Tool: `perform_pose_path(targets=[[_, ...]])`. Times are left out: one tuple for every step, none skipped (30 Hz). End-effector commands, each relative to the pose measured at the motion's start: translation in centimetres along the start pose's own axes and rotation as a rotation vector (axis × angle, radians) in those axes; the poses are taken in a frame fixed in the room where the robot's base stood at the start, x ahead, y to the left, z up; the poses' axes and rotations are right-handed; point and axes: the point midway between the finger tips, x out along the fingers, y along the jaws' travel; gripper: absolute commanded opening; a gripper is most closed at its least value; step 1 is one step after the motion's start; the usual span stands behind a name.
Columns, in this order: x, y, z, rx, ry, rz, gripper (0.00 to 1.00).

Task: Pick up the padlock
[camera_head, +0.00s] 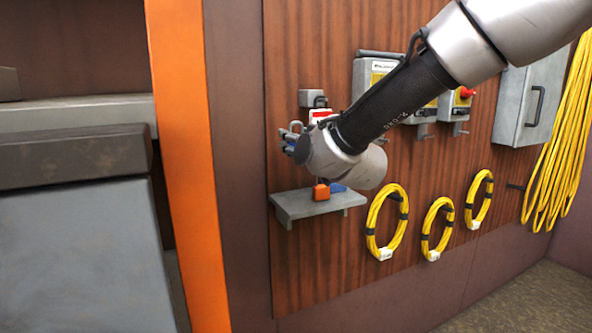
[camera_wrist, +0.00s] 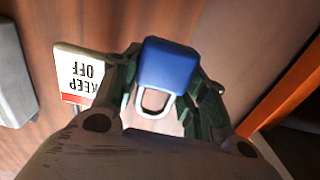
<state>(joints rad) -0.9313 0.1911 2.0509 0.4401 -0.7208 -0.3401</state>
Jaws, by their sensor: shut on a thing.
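A blue padlock (camera_wrist: 170,66) with a pale metal shackle is between the two fingers of my gripper (camera_wrist: 166,72) in the wrist view. The fingers are shut on its body from both sides, and the shackle points toward the wrist. In the head view my gripper (camera_head: 291,140) is up in front of the board, above the left part of the shelf, with a bit of blue at its fingers. An orange padlock (camera_head: 321,192) stands on the small grey shelf (camera_head: 302,207). Another blue object (camera_head: 338,187) beside it is partly hidden by my wrist.
A "KEEP OFF" tag (camera_wrist: 82,75) hangs close beside the fingers, below a small grey box (camera_head: 312,98). Control boxes (camera_head: 375,72), coiled yellow cables (camera_head: 387,222) and a grey cabinet (camera_head: 530,100) fill the board to the right. An orange post (camera_head: 185,150) stands left.

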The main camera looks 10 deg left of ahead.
Motion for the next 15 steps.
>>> perform_pose_path(targets=[[0.0,0.0,-1.7,0.003,0.008,0.000,0.15],[0.0,0.0,-2.5,0.003,0.007,0.000,0.15],[0.0,0.0,-3.6,0.003,0.006,0.000,0.15],[-0.1,0.0,-4.4,0.003,0.007,-0.001,0.15],[0.0,0.0,-5.2,0.003,0.007,0.000,0.15],[0.0,0.0,-6.1,0.002,0.006,0.000,0.15],[0.0,0.0,-6.8,0.003,0.006,0.000,0.15],[0.0,0.0,-7.5,0.003,0.006,0.000,0.15],[0.0,0.1,-8.4,0.003,0.006,0.001,0.15],[0.0,0.0,-9.0,0.002,0.005,0.000,0.15],[0.0,0.0,-9.7,0.003,0.006,0.000,0.15],[0.0,0.1,-10.4,0.004,0.005,0.001,0.15],[0.0,0.1,-11.0,0.003,0.005,0.002,0.15],[0.0,0.1,-11.5,0.002,0.004,0.002,0.15],[0.0,0.1,-12.2,0.002,0.004,0.001,0.15]])
